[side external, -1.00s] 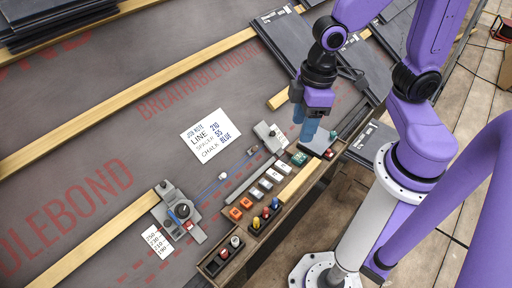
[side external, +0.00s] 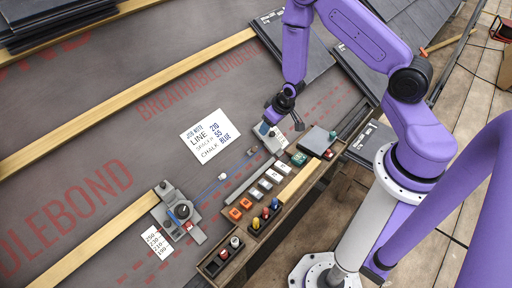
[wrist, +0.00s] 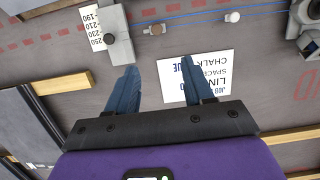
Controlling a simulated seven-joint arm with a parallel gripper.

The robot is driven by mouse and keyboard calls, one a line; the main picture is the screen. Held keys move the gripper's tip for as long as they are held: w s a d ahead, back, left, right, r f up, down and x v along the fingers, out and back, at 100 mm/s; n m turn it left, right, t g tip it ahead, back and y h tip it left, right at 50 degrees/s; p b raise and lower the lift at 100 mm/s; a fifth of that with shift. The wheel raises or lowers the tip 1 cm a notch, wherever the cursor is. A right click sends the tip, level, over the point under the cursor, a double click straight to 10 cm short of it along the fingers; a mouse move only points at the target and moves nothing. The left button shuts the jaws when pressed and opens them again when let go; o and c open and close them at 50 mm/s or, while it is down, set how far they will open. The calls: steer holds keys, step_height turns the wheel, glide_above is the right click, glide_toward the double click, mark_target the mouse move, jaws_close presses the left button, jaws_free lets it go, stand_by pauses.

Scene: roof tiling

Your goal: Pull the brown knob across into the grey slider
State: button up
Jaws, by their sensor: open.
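The brown knob (wrist: 157,29) sits at the end of a blue line, just beside the grey slider (wrist: 117,32), with a small gap between them in the wrist view. In the side view the brown knob (side external: 251,152) is small, near the left side of the slider, which my gripper partly hides. My gripper (wrist: 159,66) is open and empty. Its two blue fingers stand apart, and the knob shows beyond their tips. In the side view my gripper (side external: 268,131) is over the slider area; its height above it is hard to tell.
A white bead (wrist: 232,17) lies along the blue line. A grey device with a black knob (side external: 182,211) stands at the line's far end. The job note (side external: 209,136) lies flat nearby. A tool tray (side external: 262,219) runs along the board's edge.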

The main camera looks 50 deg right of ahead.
mark_target(255, 149)
steer(key=x, duration=1.8)
steer(key=shift+d, duration=0.25)
jaws_close()
steer(key=shift+d, duration=2.6)
